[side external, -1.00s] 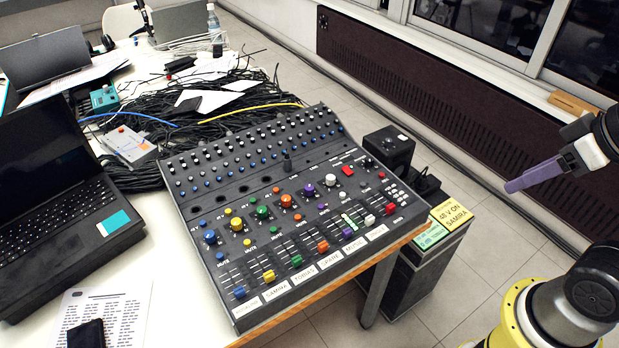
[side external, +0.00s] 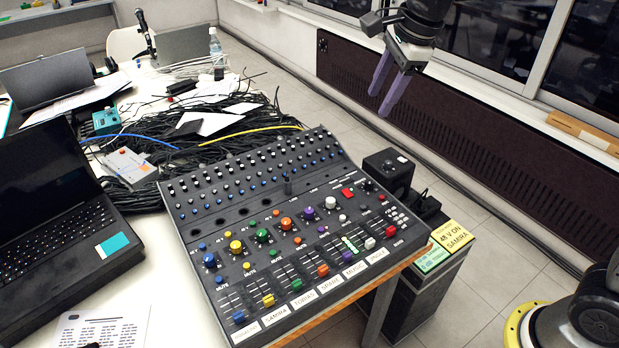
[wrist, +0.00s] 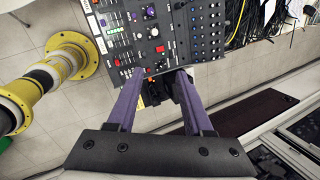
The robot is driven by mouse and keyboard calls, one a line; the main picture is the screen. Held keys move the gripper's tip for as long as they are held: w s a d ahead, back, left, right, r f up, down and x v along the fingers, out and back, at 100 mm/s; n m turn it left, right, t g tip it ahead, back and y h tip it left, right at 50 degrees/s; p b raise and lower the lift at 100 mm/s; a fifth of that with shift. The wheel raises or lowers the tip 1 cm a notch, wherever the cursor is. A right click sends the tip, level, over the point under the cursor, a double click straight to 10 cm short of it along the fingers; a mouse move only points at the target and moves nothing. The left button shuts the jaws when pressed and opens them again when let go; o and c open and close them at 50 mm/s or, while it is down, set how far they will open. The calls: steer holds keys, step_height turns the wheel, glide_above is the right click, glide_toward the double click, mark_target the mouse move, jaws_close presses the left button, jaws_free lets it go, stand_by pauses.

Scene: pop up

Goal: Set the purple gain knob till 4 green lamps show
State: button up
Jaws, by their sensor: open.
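The purple gain knob (side external: 309,213) is on the black mixer (side external: 215,278), in a row of coloured knobs. It also shows near the top of the wrist view (wrist: 134,16). A bright green strip (side external: 350,244) shows among the faders below it; separate lamps in it are too small to count. The strip is also in the wrist view (wrist: 101,45). My gripper (side external: 379,104) is open and empty, its purple fingers pointing down. It hangs high behind the mixer's right end, apart from the knob. In the wrist view my gripper (wrist: 160,74) shows both fingers spread.
A white knob (side external: 330,202) and a red button (side external: 348,192) are right of the purple knob. An orange knob (side external: 286,223) is left of it. A black box (side external: 389,170) stands behind the mixer's right end. Cables (side external: 235,140) and a laptop (side external: 75,215) lie left.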

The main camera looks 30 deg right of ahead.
steer(key=w+a+f+m+g, duration=0.2)
steer(key=w+a+f, duration=0.3)
steer(key=w+f, duration=0.4)
steer(key=n+g, duration=0.1)
steer(key=g, duration=0.1)
glide_toward(309, 210)
steer(key=shift+s+a+h, duration=0.15)
steer(key=shift+a+h, duration=0.15)
step_height(309, 210, down, 8)
steer(key=shift+f, duration=0.4)
steer(key=shift+c, duration=0.3)
steer(key=c, duration=0.7)
steer(key=shift+n, duration=1.2)
steer(key=o, duration=1)
